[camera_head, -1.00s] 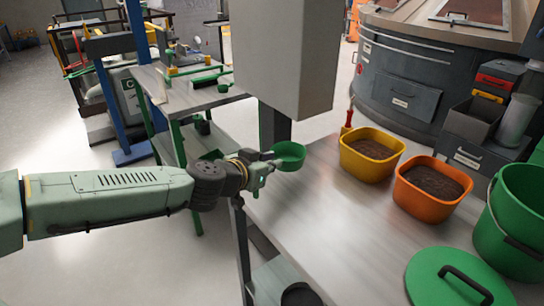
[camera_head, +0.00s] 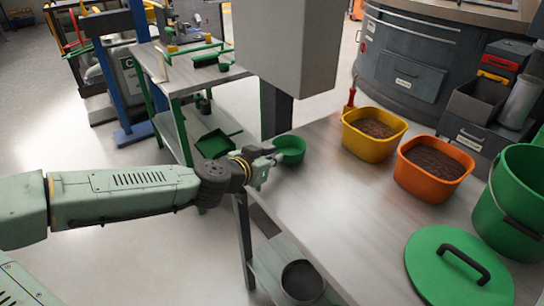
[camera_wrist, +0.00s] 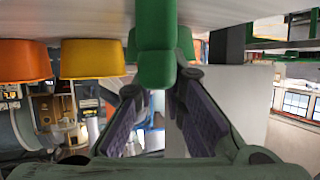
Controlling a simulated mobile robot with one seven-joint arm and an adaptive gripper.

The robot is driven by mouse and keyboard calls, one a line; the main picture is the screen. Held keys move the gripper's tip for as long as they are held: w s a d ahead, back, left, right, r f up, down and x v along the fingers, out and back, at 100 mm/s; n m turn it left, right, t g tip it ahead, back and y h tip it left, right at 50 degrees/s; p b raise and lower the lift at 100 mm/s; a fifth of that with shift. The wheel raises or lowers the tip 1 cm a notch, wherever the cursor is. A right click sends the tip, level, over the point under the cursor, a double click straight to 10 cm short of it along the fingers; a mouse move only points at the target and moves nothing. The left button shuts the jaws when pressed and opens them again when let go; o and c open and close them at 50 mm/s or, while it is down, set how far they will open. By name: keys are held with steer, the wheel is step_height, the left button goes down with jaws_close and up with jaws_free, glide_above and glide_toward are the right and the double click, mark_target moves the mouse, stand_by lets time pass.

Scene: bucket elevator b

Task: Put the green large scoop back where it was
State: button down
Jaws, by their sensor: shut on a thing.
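The green large scoop (camera_head: 291,149) is at the end of my gripper (camera_head: 272,158) in the head view, over or at the left edge of the grey worktable (camera_head: 330,215). I cannot tell whether it touches the tabletop. In the wrist view, the green scoop (camera_wrist: 156,45) shows at the top middle, with its handle between the fingertips of my gripper (camera_wrist: 158,85). The gripper is shut on the handle. The inside of the scoop bowl is only partly seen.
A yellow tub (camera_head: 374,145) and an orange tub (camera_head: 432,178) of dark soil stand on the worktable, with a green lid (camera_head: 432,262) and green bucket (camera_head: 512,215) at right. A pale box on a dark post (camera_head: 277,112) stands behind the scoop. A shelf (camera_head: 185,80) with green tools is at left.

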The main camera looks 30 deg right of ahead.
steer(key=shift+f+b, duration=0.35)
steer(key=shift+f, duration=0.25)
steer(key=c, duration=1.6)
jaws_free()
